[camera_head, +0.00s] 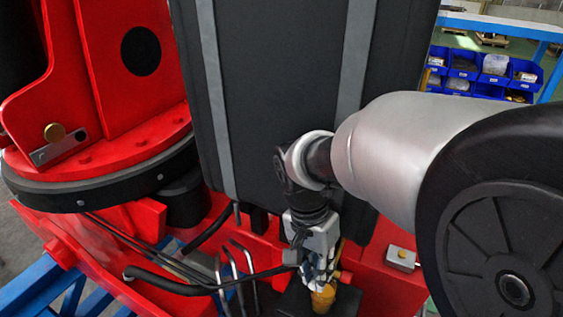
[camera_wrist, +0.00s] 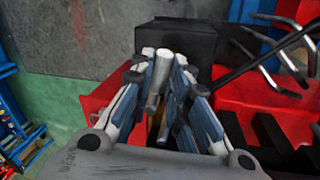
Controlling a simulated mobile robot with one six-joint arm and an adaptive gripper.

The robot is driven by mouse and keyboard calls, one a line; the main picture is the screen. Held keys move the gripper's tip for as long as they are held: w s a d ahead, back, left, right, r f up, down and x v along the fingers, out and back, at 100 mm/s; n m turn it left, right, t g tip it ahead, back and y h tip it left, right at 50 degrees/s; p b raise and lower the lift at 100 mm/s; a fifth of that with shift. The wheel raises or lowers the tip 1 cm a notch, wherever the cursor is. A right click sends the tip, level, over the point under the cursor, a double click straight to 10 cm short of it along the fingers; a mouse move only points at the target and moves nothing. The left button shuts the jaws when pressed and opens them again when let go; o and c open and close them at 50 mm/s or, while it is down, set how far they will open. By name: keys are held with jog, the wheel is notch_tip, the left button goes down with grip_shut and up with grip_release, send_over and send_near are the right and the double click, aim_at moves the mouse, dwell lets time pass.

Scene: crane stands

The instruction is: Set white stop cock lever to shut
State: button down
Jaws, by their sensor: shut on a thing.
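The white stop cock lever (camera_wrist: 158,80) shows in the wrist view as a pale grey-white bar, standing between the fingers of my gripper (camera_wrist: 160,70). My gripper is shut on it, with blue-grey fingers on both sides. The lever's lower end is hidden by the fingers. In the head view my gripper (camera_head: 318,270) points down at the red crane base, just above a yellow-orange fitting (camera_head: 323,298). The lever cannot be made out there.
A black block (camera_wrist: 185,45) stands just beyond my gripper. Several bare metal levers (camera_head: 236,280) and black hoses (camera_head: 170,285) lie left of my gripper in the head view. A tall dark grey tank (camera_head: 280,100) rises behind. A small pale box (camera_head: 401,258) sits to the right.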

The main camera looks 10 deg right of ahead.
jog(key=shift+w+a+m, duration=0.25)
jog(key=shift+w+m, duration=0.25)
jog(key=shift+m, duration=0.7)
jog(key=c, duration=1.5)
grip_release()
jog(key=shift+c, duration=0.2)
jog(key=shift+r, duration=0.15)
notch_tip(320, 180, up, 12)
jog(key=w+a, duration=0.1)
jog(key=w, duration=0.1)
jog(key=shift+a+f, duration=0.15)
jog(key=shift+f, duration=0.05)
jog(key=shift+c, duration=0.2)
